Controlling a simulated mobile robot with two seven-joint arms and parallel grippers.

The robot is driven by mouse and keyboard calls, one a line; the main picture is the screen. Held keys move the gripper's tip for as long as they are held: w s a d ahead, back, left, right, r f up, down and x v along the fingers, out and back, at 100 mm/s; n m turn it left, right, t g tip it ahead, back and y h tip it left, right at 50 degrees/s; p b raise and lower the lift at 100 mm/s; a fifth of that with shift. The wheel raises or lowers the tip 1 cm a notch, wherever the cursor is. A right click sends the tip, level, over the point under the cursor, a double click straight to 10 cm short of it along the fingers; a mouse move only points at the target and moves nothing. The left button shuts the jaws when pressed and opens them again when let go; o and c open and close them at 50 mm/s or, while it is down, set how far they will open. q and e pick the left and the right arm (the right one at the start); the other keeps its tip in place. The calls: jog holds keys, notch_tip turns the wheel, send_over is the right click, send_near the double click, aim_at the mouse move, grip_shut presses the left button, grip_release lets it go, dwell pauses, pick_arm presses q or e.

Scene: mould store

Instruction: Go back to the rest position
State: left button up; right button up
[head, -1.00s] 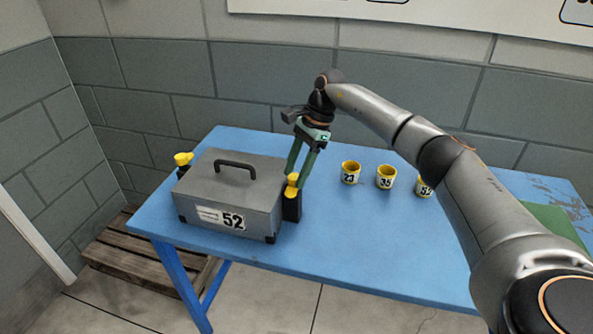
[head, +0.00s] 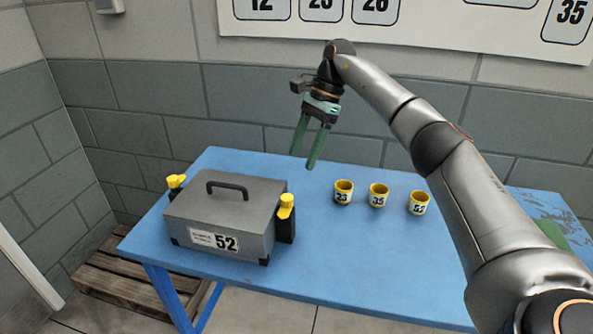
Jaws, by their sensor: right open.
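My right gripper (head: 305,160) is open and empty in the head view. It hangs in the air above the back of the blue table, its green fingers pointing down. A grey mould case (head: 226,213) labelled 52 stands on the table to the left of and below the gripper, apart from it. The case has a dark handle on top and a black clamp with a yellow knob (head: 286,206) at its right side. Another yellow knob (head: 176,181) shows at its left side. My left gripper does not show.
Yellow cups numbered 23 (head: 343,193), 35 (head: 378,196) and 52 (head: 418,203) stand in a row on the blue table (head: 330,265). A wooden pallet (head: 115,290) lies on the floor at left. A block wall with a numbered white board (head: 420,25) rises behind.

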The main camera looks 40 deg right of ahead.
jog(key=shift+v, duration=0.9)
